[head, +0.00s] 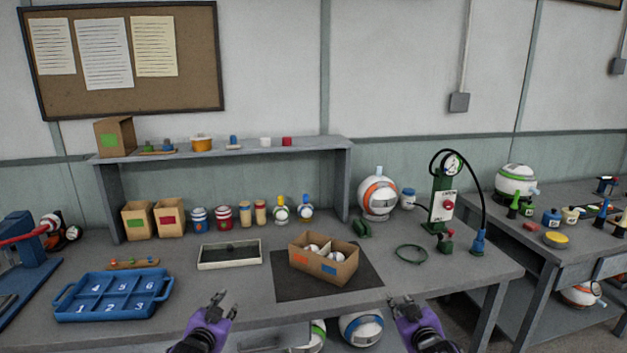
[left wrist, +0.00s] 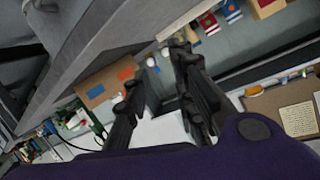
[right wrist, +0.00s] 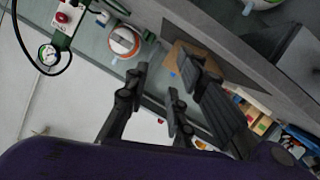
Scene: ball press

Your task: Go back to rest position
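My left gripper (head: 222,303) is in front of the table's front edge, left of centre, pointing up and away. It is empty, and its two fingers stand apart in the left wrist view (left wrist: 155,72). My right gripper (head: 402,303) is at a similar height, right of centre, in front of the edge. It is also empty, with a gap between its fingers in the right wrist view (right wrist: 157,80). Neither gripper touches anything. A divided cardboard box (head: 323,270) with white balls in it stands on a dark mat (head: 298,289) beyond the grippers.
A blue numbered tray (head: 112,296) lies on the table (head: 200,281) at left, with a shallow framed tray (head: 229,254) right of it. A pump with a gauge (head: 443,205) stands at right. A shelf (head: 235,149) spans the back. Balls lie below the table.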

